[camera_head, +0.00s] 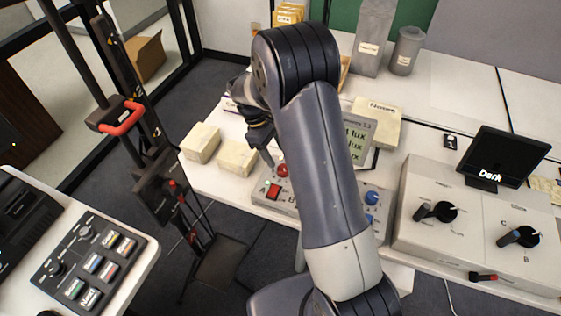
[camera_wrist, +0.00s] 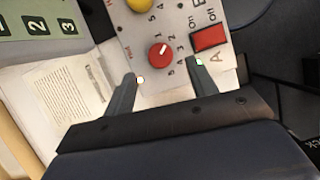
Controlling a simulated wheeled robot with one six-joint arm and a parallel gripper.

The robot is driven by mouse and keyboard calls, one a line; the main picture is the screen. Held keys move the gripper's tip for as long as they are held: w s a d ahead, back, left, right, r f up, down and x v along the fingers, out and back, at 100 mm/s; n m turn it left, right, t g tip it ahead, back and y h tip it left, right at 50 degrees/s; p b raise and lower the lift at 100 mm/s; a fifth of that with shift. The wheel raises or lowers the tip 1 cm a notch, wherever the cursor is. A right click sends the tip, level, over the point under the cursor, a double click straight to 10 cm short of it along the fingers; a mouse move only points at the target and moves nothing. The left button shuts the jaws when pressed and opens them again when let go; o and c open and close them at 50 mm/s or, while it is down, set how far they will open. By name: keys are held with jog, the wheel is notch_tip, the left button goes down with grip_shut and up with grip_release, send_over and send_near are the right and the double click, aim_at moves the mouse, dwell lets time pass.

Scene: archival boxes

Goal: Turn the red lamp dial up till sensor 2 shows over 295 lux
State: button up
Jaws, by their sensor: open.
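The red lamp dial (camera_wrist: 159,56) sits on a grey control panel (camera_wrist: 183,18) in the wrist view, with a white pointer mark and a printed scale around it. The dial also shows in the head view (camera_head: 282,170). My gripper (camera_wrist: 165,73) is open, its two fingertips on either side of the dial's near edge, with nothing between them; I cannot tell their height above the panel. The green sensor display (camera_head: 357,137) is partly hidden behind my arm; "lux" shows but the full readings do not. Its rows 2 and 3 show in the wrist view (camera_wrist: 37,24), without values.
A red switch (camera_wrist: 208,38) lies close beside the right fingertip, and a yellow dial (camera_wrist: 140,4) is beyond the red one. Blue knobs (camera_head: 372,198) sit on the panel's right. Two cream blocks (camera_head: 237,158) stand left of it. A box with black knobs (camera_head: 437,212) is at right.

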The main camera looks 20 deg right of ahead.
aim_at(281, 166)
jog(key=shift+x, duration=2.8)
jog(key=shift+c, duration=0.5)
jog(key=c, duration=0.9)
